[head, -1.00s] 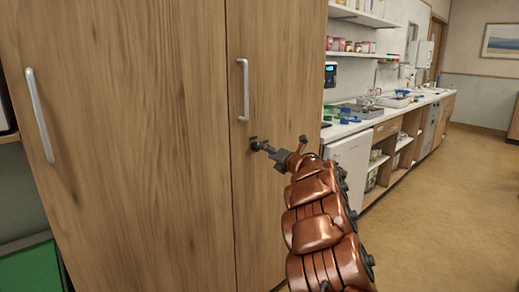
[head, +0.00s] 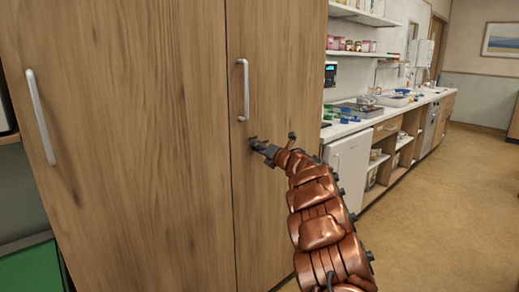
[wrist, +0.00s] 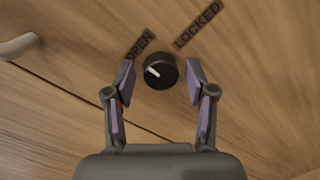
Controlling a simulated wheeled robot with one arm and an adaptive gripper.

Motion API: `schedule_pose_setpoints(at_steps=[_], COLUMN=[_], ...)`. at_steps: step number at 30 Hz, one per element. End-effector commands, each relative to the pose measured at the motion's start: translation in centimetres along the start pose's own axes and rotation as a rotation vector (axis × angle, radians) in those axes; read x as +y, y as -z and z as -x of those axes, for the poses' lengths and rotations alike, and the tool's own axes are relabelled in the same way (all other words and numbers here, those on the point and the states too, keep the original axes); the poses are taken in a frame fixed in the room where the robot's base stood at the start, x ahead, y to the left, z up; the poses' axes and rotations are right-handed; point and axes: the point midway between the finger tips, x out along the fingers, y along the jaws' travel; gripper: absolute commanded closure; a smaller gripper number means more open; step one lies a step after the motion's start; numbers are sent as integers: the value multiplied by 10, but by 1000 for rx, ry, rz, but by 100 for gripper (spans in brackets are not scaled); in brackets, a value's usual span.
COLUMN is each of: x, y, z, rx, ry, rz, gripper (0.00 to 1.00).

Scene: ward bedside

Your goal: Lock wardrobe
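The wooden wardrobe (head: 130,130) fills the left half of the head view, its two doors closed. In the wrist view a round black knob (wrist: 161,81) with a white pointer mark sits on the door. The labels OPEN (wrist: 140,44) and LOCKED (wrist: 198,25) are above it. The pointer mark lies toward the upper left, on the OPEN side. My gripper (wrist: 161,72) is open, with one finger on each side of the knob and a small gap showing on both sides.
Two metal handles are on the doors, a left one (head: 40,115) and a right one (head: 243,90), above my gripper. A counter (head: 395,112) with a sink and small items runs along the wall at right. The floor (head: 440,210) at right is clear.

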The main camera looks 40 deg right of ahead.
Motion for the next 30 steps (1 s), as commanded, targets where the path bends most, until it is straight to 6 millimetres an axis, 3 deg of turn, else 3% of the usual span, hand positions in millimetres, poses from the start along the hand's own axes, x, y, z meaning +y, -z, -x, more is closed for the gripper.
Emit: schedule_pose_setpoints(at_steps=[1, 14, 23, 30], x=[0, 0, 2, 4], y=[0, 0, -1, -3], z=[0, 0, 0, 0], rx=[0, 0, 5, 16], ry=[0, 0, 3, 15], rz=[0, 0, -43, -187], gripper=[53, 97, 97, 97])
